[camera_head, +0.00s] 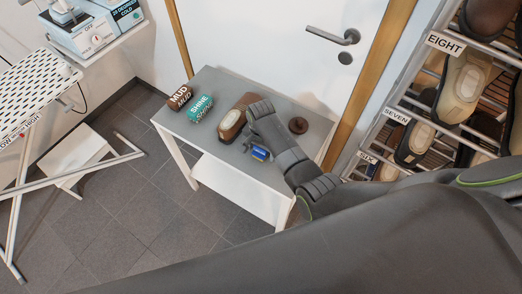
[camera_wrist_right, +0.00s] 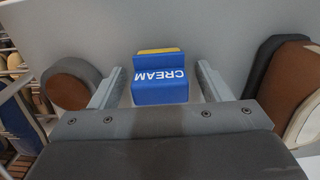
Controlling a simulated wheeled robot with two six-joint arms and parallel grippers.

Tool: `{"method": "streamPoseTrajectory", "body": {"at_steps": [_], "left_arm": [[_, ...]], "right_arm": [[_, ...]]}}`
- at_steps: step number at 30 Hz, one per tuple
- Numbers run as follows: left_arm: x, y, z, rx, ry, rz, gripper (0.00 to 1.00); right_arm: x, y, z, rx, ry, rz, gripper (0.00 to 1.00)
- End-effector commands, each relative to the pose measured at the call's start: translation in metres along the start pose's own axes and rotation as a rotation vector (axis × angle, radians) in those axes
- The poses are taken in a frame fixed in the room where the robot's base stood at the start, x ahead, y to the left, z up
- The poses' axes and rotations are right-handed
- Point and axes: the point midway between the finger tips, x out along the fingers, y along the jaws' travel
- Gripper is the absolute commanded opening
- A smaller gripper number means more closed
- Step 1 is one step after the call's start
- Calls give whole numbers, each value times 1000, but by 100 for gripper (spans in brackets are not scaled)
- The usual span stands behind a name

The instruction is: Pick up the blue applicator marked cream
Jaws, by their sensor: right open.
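The blue applicator (camera_head: 260,154) marked CREAM lies on the grey table (camera_head: 222,84). In the right wrist view the applicator (camera_wrist_right: 160,83) shows its white lettering upside down and a yellow strip along its far edge. My right gripper (camera_head: 254,147) is low over the table at the applicator. In the right wrist view the open fingers of my right gripper (camera_wrist_right: 160,86) stand on either side of the applicator, with a gap visible on both sides. My left gripper is not in view.
A brown shoe (camera_head: 233,118) stands close by the gripper, also in the right wrist view (camera_wrist_right: 287,83). A round brown tin (camera_head: 298,125) is on the other side. A teal SHINE brush (camera_head: 201,108) and brown MUD brush (camera_head: 180,97) lie further left. A shoe rack (camera_head: 405,104) stands at right.

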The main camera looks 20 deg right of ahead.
Motion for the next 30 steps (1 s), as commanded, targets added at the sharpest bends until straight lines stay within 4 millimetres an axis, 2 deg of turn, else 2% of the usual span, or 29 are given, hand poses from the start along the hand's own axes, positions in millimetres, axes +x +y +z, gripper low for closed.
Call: {"method": "streamPoseTrajectory", "body": {"at_steps": [7, 8, 18, 26, 30], "left_arm": [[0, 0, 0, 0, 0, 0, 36], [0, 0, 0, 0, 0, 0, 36], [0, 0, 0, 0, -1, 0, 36], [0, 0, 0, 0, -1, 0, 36], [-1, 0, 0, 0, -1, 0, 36]], "right_arm": [[1, 0, 0, 0, 1, -1, 71], [1, 0, 0, 0, 1, -1, 68], [1, 0, 0, 0, 1, 0, 24], [0, 0, 0, 0, 1, -1, 23], [-12, -1, -1, 0, 2, -3, 23]]}}
